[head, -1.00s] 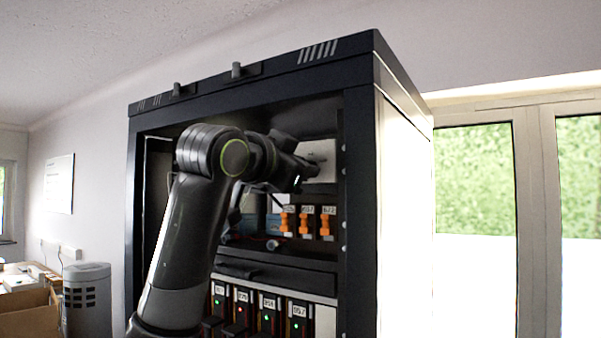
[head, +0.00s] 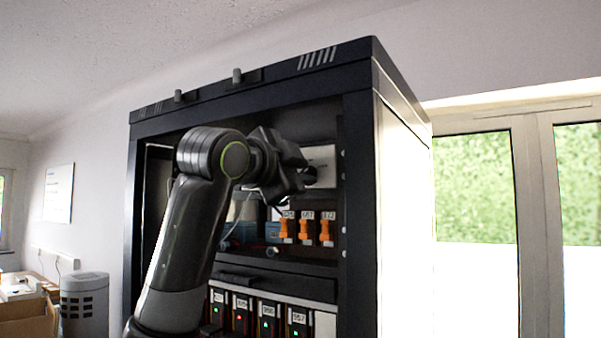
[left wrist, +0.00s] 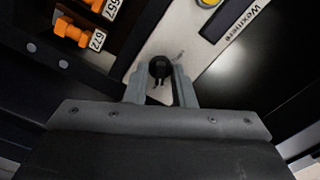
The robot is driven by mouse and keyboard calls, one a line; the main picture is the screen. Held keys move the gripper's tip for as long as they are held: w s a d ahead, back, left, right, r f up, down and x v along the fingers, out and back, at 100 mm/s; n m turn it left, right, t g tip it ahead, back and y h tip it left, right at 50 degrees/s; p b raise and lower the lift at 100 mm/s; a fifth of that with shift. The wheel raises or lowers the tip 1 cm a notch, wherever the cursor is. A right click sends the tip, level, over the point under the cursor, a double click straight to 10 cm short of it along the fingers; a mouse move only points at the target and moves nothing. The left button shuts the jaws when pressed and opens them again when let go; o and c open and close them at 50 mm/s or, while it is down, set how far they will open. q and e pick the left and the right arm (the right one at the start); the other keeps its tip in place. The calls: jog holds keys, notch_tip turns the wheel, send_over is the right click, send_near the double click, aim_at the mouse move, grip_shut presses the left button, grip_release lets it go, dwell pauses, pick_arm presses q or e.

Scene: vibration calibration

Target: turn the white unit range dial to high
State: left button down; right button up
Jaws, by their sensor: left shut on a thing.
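The white unit (head: 322,153) sits high inside the black cabinet, partly hidden in the head view by my left gripper (head: 306,177). The dial's scale marks are mostly hidden or too small to read. My right gripper is in neither view.
The black cabinet (head: 359,200) frames the opening closely on the right. Below the white unit stand several orange numbered parts (head: 307,228), and lower down a row of modules with small lights (head: 268,312). A thin cable hangs behind my arm.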

pick_arm(q)
jog(key=shift+f, duration=0.1)
jog(key=c, duration=1.2)
grip_release()
jog(key=shift+c, duration=0.2)
jog(key=b+v, duration=0.8)
jog(key=v, duration=0.9)
jog(key=shift+s, duration=0.2)
jog(key=shift+a, duration=0.1)
